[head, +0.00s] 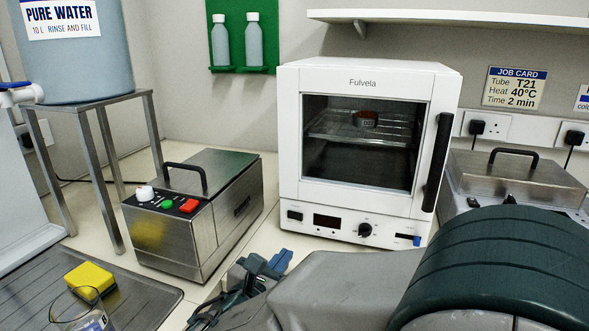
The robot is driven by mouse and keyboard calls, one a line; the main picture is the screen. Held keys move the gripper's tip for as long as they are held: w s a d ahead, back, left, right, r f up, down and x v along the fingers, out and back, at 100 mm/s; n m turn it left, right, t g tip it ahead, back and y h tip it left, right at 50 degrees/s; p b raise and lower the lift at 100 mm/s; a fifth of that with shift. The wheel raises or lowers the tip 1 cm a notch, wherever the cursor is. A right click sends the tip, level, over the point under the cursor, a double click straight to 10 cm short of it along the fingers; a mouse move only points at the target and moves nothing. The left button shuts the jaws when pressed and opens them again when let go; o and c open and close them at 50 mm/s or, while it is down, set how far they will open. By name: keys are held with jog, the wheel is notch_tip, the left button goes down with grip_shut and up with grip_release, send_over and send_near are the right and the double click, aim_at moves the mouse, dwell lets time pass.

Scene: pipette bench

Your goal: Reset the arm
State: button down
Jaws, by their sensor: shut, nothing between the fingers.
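My arm reaches in from the lower right. My gripper (276,263), dark with blue-grey fingertips, shows at the bottom centre, in front of the white oven and right of the steel bath. It is shut with nothing visible in it, apart from both machines as far as I can tell. Part of the gripper and wrist is hidden behind the grey arm link.
A white Fulvela oven (360,208) with a shut door stands ahead. A steel bath (178,236) is left of it, and another lidded steel unit (477,178) is at right. A yellow sponge (90,279) and a glass beaker (66,307) are at lower left.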

jog(key=d+m+g+h, duration=0.1)
jog(key=d+m, duration=0.1)
jog(key=d, duration=0.1)
jog(key=d+r+m+g+h+p, duration=0.1)
jog(key=d+m+g, duration=0.1)
jog(key=d, duration=0.2)
jog(key=s+d+m+g+h+p, duration=0.1)
jog(key=d+m, duration=0.1)
jog(key=d, duration=0.1)
jog(key=shift+s+d+r+m+g, duration=0.1)
jog(key=shift+d+r+m+g, duration=0.05)
jog(key=shift+d+m+g, duration=0.2)
jog(key=s+d+m+g+p, duration=0.1)
jog(key=s+d+m+g, duration=0.1)
jog(key=d, duration=0.1)
jog(key=s+d+m+g+p, duration=0.1)
jog(key=s+d+m+g, duration=0.1)
jog(key=m, duration=0.1)
jog(key=s+d+m+g+p, duration=0.2)
jog(key=d+m, duration=0.1)
jog(key=shift+d+m+y, duration=0.25)
jog(key=shift+d+y, duration=0.1)
jog(key=shift+y, duration=0.05)
jog(key=s+r+m+g+y+p, duration=0.2)
jog(key=s+r+m+y+p, duration=0.2)
jog(key=m, duration=1.1)
jog(key=shift+s+r+m+y+p, duration=0.25)
jog(key=shift+s+y+p, duration=1)
jog(key=shift+y, duration=0.85)
